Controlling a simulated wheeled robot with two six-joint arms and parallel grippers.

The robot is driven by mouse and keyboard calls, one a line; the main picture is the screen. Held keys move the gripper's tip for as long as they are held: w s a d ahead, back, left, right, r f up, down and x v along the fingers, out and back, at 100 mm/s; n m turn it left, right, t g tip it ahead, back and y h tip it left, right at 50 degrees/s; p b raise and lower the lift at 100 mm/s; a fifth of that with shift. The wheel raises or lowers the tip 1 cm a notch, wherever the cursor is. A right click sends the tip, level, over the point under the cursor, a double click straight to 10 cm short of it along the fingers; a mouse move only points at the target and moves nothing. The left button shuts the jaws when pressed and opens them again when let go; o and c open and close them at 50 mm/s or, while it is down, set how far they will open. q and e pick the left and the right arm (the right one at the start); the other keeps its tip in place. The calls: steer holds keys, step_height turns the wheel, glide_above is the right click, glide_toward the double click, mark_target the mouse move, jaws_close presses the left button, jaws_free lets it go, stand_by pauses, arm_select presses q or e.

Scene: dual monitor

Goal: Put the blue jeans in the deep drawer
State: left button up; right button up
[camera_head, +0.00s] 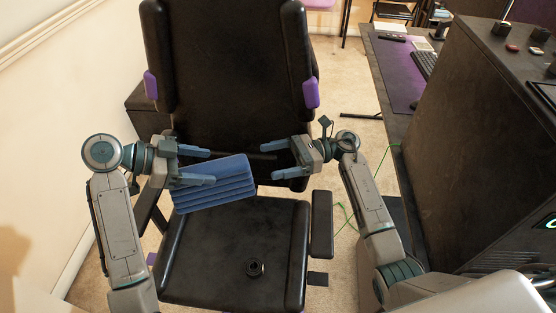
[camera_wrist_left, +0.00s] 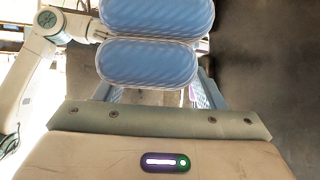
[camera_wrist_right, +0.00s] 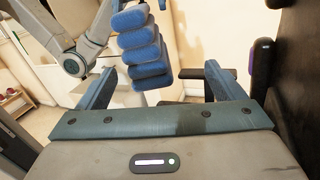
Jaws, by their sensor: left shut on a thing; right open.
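The folded blue jeans (camera_head: 222,186) are held above the seat of a black office chair, slightly tilted. My left gripper (camera_head: 204,167) is shut on their left end. In the left wrist view the jeans' rounded folds (camera_wrist_left: 150,62) fill the space between and beyond the fingers. My right gripper (camera_head: 270,161) is open and empty, just right of the jeans and apart from them. The right wrist view shows the stacked folds of the jeans (camera_wrist_right: 140,50) beyond its two open fingers (camera_wrist_right: 168,90). No deep drawer can be clearly made out in these views.
A dark desk (camera_head: 395,75) and a large dark cabinet (camera_head: 470,130) are at right. A pale wall (camera_head: 50,110) is at left.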

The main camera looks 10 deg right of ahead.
mark_target(231, 174)
steer(key=a, duration=0.4)
steer(key=s+a+n+g, duration=0.1)
steer(key=a, duration=0.3)
steer(key=s+a+n, duration=0.1)
steer(key=a, duration=0.2)
steer(key=shift+s+a+r+g+h, duration=0.2)
steer(key=shift+a+g+h, duration=0.1)
steer(key=shift+a, duration=0.1)
steer(key=c, duration=1.3)
arm_select(q)
steer(key=o, duration=1.8)
arm_select(e)
steer(key=shift+c, duration=0.4)
